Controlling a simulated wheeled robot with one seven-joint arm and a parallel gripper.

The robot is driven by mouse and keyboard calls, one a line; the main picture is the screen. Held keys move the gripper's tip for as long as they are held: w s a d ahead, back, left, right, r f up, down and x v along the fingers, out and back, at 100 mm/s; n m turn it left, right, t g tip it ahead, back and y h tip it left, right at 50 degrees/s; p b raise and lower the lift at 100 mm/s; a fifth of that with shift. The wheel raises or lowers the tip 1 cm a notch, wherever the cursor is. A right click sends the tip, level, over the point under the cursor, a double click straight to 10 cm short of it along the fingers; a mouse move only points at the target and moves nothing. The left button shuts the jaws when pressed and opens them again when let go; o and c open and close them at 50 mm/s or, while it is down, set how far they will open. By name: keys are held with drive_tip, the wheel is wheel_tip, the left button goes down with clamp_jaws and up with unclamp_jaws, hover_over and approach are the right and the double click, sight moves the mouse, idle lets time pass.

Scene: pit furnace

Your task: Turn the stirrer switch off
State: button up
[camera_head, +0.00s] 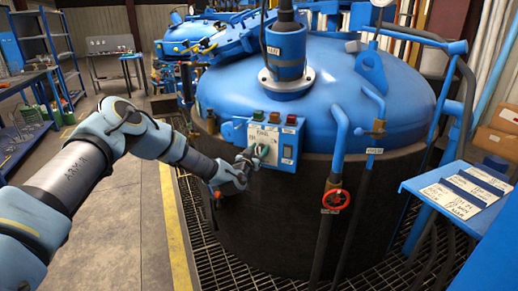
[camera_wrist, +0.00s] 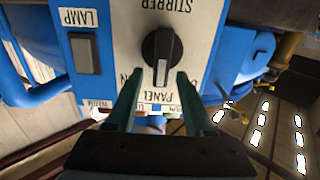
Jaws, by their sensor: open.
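The stirrer switch (camera_wrist: 162,57) is a black round knob with a grey pointer bar, on a white panel (camera_wrist: 205,35) that appears upside down in the wrist view. Its bar stands nearly upright in that view. The position labels beside it are partly hidden by my fingers. My gripper (camera_wrist: 161,76) is open, with one teal finger on each side of the knob's lower part in the picture; I cannot tell whether they touch it. In the head view my gripper (camera_head: 258,152) is at the front of the control box (camera_head: 274,133) and hides the knob.
A grey lamp switch (camera_wrist: 85,53) sits beside the knob. The box is on the side of a large blue-lidded furnace (camera_head: 330,85). A red valve wheel (camera_head: 335,200) and pipes are to its right. A blue shelf (camera_head: 425,185) with labelled plates stands far right.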

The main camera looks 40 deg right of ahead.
clamp_jaws()
idle(0.3)
idle(0.3)
